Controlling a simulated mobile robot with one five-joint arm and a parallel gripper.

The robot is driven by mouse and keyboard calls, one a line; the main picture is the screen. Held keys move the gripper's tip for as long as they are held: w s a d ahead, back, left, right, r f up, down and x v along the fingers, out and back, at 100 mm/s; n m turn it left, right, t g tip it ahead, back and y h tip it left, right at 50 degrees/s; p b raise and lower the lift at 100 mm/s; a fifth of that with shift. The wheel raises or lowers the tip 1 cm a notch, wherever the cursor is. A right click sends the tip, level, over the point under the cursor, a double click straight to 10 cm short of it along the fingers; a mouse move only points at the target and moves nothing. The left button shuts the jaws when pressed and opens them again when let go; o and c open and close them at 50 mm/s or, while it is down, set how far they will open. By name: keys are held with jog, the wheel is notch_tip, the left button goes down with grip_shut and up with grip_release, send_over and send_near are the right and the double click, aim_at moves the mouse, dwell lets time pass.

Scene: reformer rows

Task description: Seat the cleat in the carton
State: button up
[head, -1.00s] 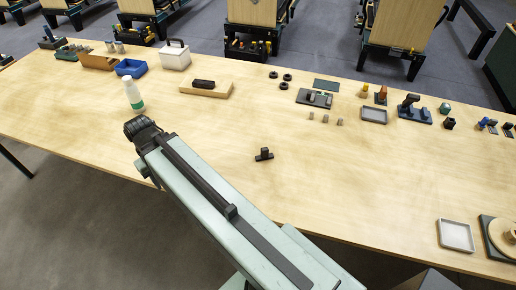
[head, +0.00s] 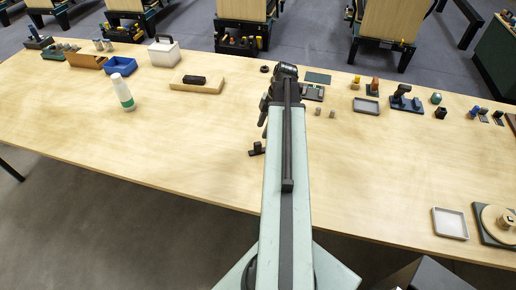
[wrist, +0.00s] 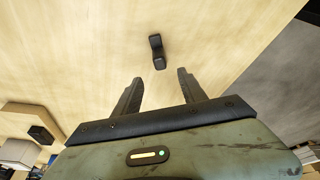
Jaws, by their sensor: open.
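In the head view my arm hides most of the gripper. A brown open box (head: 88,60) at the back left may be the carton; I cannot tell for sure.
A white bottle (head: 122,92), a blue bin (head: 119,65), a white handled box (head: 163,51) and a tan block with a black piece (head: 196,85) stand left. Grey trays (head: 450,223) and small parts lie right. The middle front of the table (head: 180,150) is clear.

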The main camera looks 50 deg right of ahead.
aim_at(258, 143)
jog(key=b+x, duration=0.7)
jog(key=x, duration=0.1)
jog(key=shift+d+f+b, duration=0.1)
jog(key=shift+d+b, duration=0.1)
jog(key=shift+b, duration=0.2)
jog(key=shift+r, duration=0.2)
jog(key=shift+c, duration=0.3)
grip_shut()
